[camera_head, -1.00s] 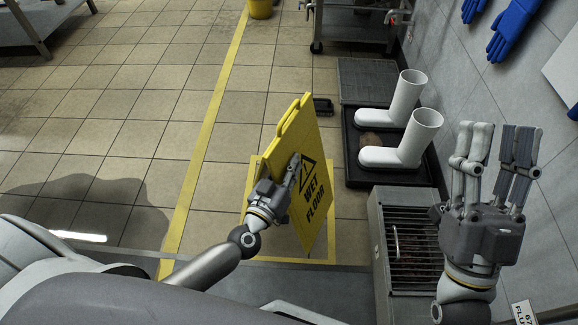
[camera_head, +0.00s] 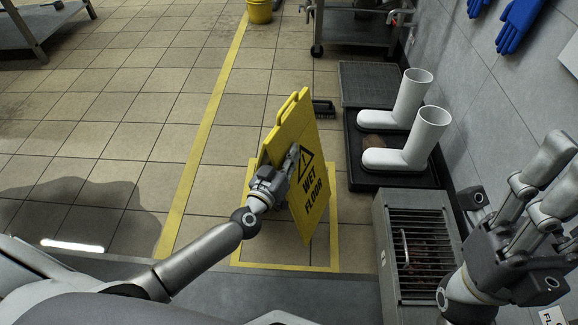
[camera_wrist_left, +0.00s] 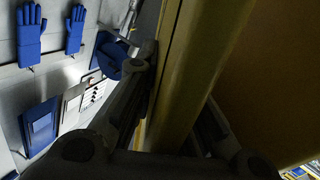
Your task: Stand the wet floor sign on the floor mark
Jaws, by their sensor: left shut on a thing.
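The yellow wet floor sign (camera_head: 306,190) is upright and slightly tilted in the head view, with its black triangle and lettering facing right. My left gripper (camera_head: 285,172) is shut on its near side edge. In the left wrist view the yellow panels of the sign (camera_wrist_left: 205,70) fill the middle and right between my fingers. The floor mark (camera_head: 334,235) is a yellow taped rectangle on the tiles. The sign appears over it and hides part of it; I cannot tell whether its feet touch the floor. My right gripper (camera_head: 545,185) is open and empty at the right.
White boots (camera_head: 407,152) stand in a black tray (camera_head: 437,176) right of the mark. A grated metal box (camera_head: 419,245) stands in front of it. A black brush (camera_head: 323,107) lies behind the sign. Yellow tape (camera_head: 207,120) runs along the floor; tiles at left are clear.

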